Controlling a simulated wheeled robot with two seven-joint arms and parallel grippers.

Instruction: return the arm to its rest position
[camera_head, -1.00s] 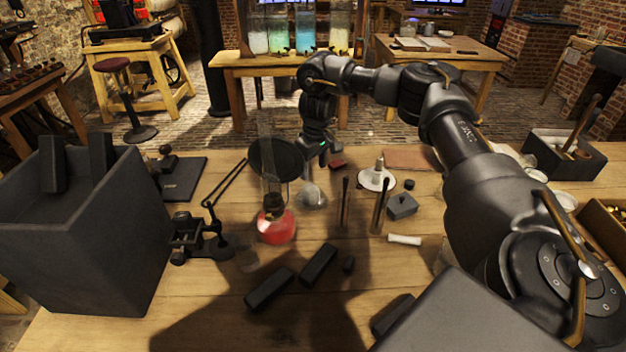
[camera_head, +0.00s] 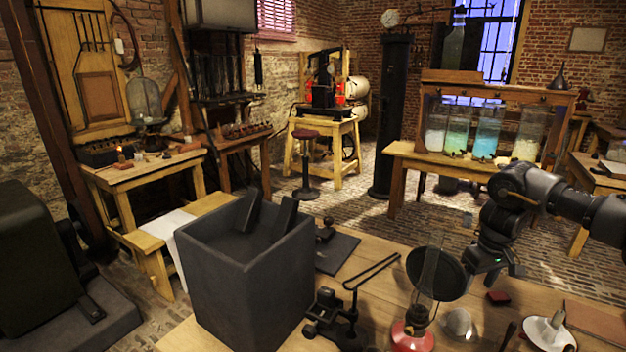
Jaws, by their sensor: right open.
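My right arm (camera_head: 565,195) comes in from the right edge, bent over the far part of the workbench. Its right gripper (camera_head: 490,279) points down, open, with nothing visible between its fingers. It hangs above the bench, just right of a round black disc (camera_head: 437,273) and above a small red block (camera_head: 498,297). The fingertips are small and dark, so their exact gap is hard to see. My left gripper is out of view.
Glass jars (camera_head: 487,133) stand on a rear table.

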